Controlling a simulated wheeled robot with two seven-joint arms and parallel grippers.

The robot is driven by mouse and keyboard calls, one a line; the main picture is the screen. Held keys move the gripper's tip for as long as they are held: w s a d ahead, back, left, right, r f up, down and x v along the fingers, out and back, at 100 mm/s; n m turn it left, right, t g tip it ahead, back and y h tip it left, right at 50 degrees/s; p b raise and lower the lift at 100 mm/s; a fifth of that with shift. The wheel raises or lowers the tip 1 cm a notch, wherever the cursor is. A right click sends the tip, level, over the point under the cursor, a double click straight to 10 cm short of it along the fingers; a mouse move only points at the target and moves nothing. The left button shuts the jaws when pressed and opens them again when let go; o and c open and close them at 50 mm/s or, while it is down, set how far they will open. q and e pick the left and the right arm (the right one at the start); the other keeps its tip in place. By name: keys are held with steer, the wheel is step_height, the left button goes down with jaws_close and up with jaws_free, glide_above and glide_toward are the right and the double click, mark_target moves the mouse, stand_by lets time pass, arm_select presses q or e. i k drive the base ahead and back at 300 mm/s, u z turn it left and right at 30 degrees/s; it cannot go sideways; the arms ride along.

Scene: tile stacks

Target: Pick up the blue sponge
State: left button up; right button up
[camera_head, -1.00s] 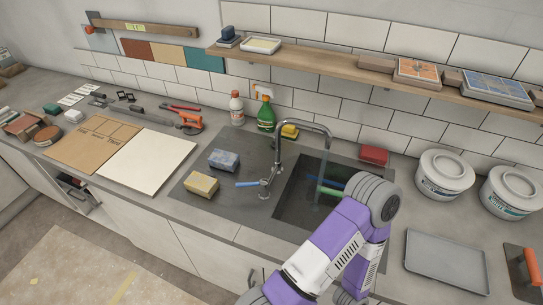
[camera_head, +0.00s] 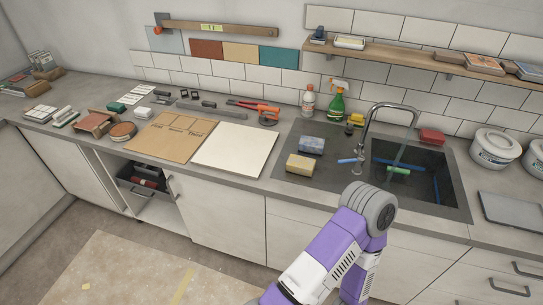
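The blue sponge (camera_head: 311,145) lies on the dark grey draining surface (camera_head: 292,136) left of the sink. It is a block with a mottled blue-grey top. A yellow sponge (camera_head: 300,165) lies just in front of it. One of my purple and white arms rises from the bottom of the view, its grey joint in front of the counter edge, below and right of the sponges. Neither of my grippers shows, and nothing covers the blue sponge.
The sink (camera_head: 420,185) with its tall faucet (camera_head: 368,125) is right of the sponges. A green spray bottle (camera_head: 337,105) and a white bottle (camera_head: 308,103) stand behind. A white board (camera_head: 236,150) and a brown board (camera_head: 165,138) lie to the left.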

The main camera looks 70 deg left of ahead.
mark_target(307, 144)
steer(key=k, duration=0.25)
steer(key=u, duration=0.95)
